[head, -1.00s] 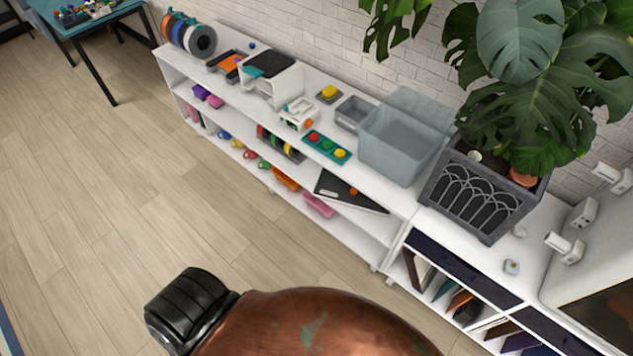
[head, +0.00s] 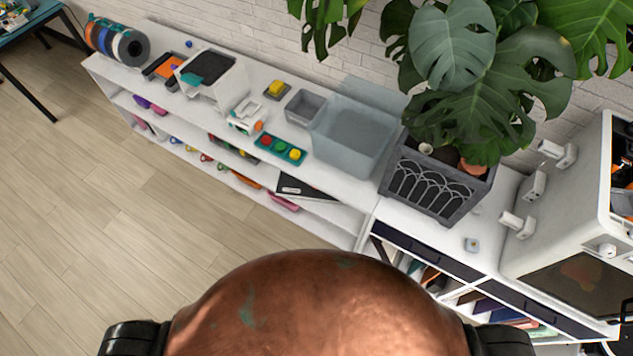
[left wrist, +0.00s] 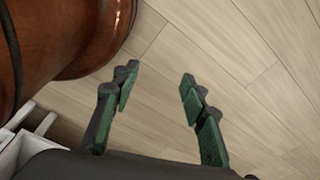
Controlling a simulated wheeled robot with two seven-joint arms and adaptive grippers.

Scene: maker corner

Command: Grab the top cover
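No part that is clearly the top cover can be made out. A white box-shaped machine (head: 518,262) with a dark front panel stands on the cabinet at the right of the head view, cut by the picture edge. A translucent grey bin (head: 345,150) stands on the white shelf, with a clear panel behind it. My left gripper (left wrist: 156,82) shows in the left wrist view, its green-padded fingers apart and nothing between them, over the wood floor. It is out of the head view, and my right gripper is not in view.
A plant in a dark grey planter (head: 435,190) stands between bin and machine, its leaves overhanging. The long white shelf (head: 225,118) carries filament spools (head: 130,45), a small grey bin (head: 305,106) and a button panel (head: 281,149). The floor (head: 130,210) at left is clear.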

